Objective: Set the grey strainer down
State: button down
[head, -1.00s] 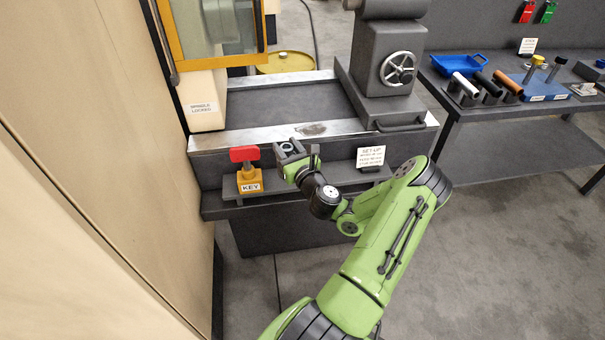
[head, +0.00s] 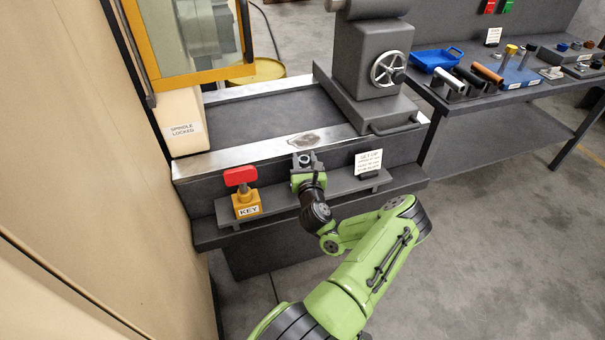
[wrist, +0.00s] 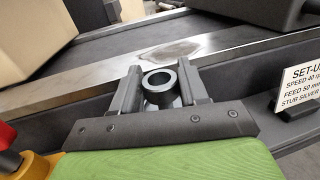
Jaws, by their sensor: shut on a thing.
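My gripper (head: 303,160) is over the grey ledge (head: 342,187) at the front of the machine, between the red-handled key and the set-up card. In the wrist view my gripper (wrist: 161,88) is shut on a small grey ring-shaped piece (wrist: 160,84), open at the top, which I take for the grey strainer. It sits upright between the two fingers. In the head view the grey piece (head: 305,159) is tiny. Whether its underside touches the ledge is hidden.
The red-handled key (head: 241,178) stands in a yellow block left of my gripper. The set-up card (head: 368,161) stands to the right. Behind is the machine bed's metal rail (head: 270,147). A bench with a blue tray (head: 437,59) and several tools is at the right.

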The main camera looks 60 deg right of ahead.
notch_tip(320, 180, down, 3)
jog(key=shift+f+b, duration=0.1)
jog(key=shift+b, duration=0.4)
jog(key=shift+r, duration=0.2)
jog(key=shift+f, duration=0.1)
jog(key=c, duration=0.6)
grip_release()
jog(key=shift+f, duration=0.1)
